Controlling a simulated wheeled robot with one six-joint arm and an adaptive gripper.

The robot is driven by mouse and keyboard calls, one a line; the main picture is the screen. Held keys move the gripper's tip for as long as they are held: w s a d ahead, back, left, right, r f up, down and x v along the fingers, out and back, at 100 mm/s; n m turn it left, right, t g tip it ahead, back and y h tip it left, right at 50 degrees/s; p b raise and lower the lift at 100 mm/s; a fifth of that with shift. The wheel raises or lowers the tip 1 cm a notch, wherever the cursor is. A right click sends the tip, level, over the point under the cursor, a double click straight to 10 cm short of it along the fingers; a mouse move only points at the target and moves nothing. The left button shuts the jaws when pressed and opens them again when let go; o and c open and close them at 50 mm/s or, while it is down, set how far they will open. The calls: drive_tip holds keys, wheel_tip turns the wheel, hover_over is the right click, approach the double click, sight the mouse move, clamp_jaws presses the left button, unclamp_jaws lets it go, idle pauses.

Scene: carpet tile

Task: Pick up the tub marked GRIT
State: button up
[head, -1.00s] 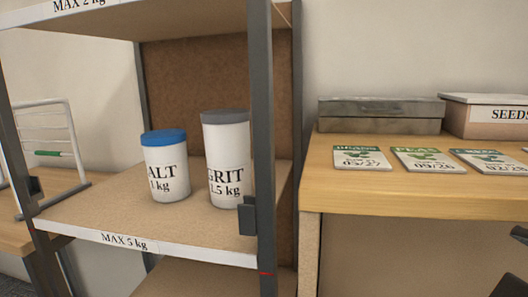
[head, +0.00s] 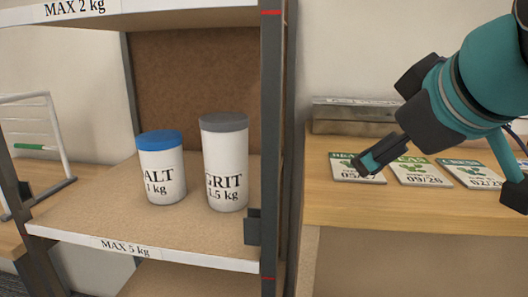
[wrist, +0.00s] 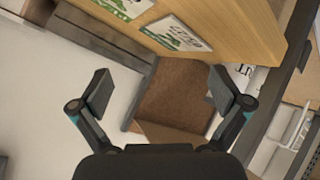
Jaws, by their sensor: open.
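The tub marked GRIT (head: 225,170), white with a grey lid, stands upright on the shelf board marked MAX 5 kg (head: 95,215). A shorter white tub with a blue lid (head: 162,172), its label reading ALT and 1 kg, stands just left of it. A dark shelf post (head: 270,130) rises just right of the GRIT tub. My gripper (head: 372,160) is over the seed packets to the right of the shelf, well apart from both tubs. In the wrist view its two fingers (wrist: 158,88) are spread with nothing between them.
A wooden bench (head: 350,205) right of the shelf bears several seed packets (head: 412,172) and a grey metal box (head: 350,116). The upper shelf, marked MAX 2 kg (head: 110,14), hangs over the tubs. A white wire rack (head: 58,145) stands at the left.

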sight(242, 119)
drive_tip(key=w+a+n+g+y+p, duration=0.1)
drive_tip(key=w+a+n+g+y, duration=0.1)
drive_tip(key=a, duration=0.4)
drive_tip(key=w+a+n+g+y+p, duration=0.1)
drive_tip(key=w+a+n+g, duration=0.1)
drive_tip(key=w+a, duration=0.4)
drive_tip(key=w+a+n+g+y+p, duration=0.1)
drive_tip(key=w+a+n+g+y, duration=0.1)
drive_tip(key=a, duration=0.5)
drive_tip(key=shift+w+a+r+n+g+y, duration=0.1)
drive_tip(key=shift+w+n+g+y, duration=0.1)
drive_tip(key=shift+w+g, duration=0.35)
drive_tip(key=shift+w+r+n+g+y, duration=0.1)
drive_tip(key=shift+w+n+g, duration=0.2)
drive_tip(key=shift+g, duration=0.45)
drive_tip(key=shift+x, duration=1.1)
drive_tip(key=shift+d+b+x, duration=0.1)
drive_tip(key=shift+b+x, duration=0.05)
drive_tip(key=shift+x, duration=1.25)
drive_tip(key=shift+d+b+x, duration=0.15)
drive_tip(key=shift+x, duration=1.2)
drive_tip(key=shift+w+f, duration=0.1)
drive_tip(key=shift+w, duration=0.05)
